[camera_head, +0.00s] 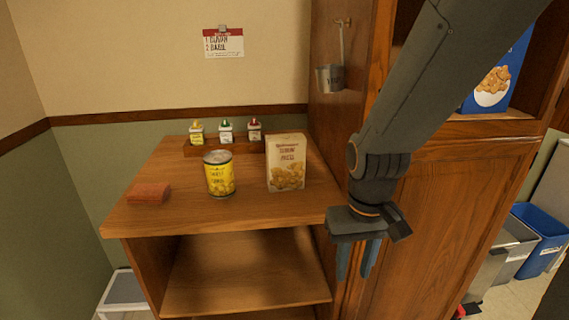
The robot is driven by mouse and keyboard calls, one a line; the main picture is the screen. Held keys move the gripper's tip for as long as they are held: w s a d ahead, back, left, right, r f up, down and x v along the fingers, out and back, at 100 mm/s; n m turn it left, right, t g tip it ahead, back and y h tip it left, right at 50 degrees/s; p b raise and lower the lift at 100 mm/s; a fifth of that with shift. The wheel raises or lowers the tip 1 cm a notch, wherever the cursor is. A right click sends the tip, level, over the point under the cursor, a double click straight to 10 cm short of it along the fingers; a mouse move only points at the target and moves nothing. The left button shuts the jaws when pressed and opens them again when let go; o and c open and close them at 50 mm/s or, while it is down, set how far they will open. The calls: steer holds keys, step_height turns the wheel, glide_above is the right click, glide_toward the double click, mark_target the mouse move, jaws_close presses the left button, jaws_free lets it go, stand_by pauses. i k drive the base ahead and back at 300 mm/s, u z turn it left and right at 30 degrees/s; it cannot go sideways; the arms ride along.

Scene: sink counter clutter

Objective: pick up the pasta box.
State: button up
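A beige box with a picture of pasta-like pieces on its front (286,163), which appears to be the pasta box, stands upright on the wooden counter at its right part. Its small lettering is hard to read. My gripper (357,260) hangs lower and to the right of the box, in front of the cabinet side, pointing down. Its two bluish fingers are apart with a gap between them, and nothing shows between them. The box and the gripper do not touch.
A yellow can (219,174) stands left of the box, and a reddish-brown sponge-like block (149,193) lies farther left. Several small bottles stand in a wooden rack (200,149) behind. A tall wooden cabinet (440,220) borders the right side. The counter's front strip (250,212) is clear.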

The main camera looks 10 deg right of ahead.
mark_target(286, 153)
steer(key=z, duration=2.1)
steer(key=k, duration=0.4)
steer(key=u, duration=1.1)
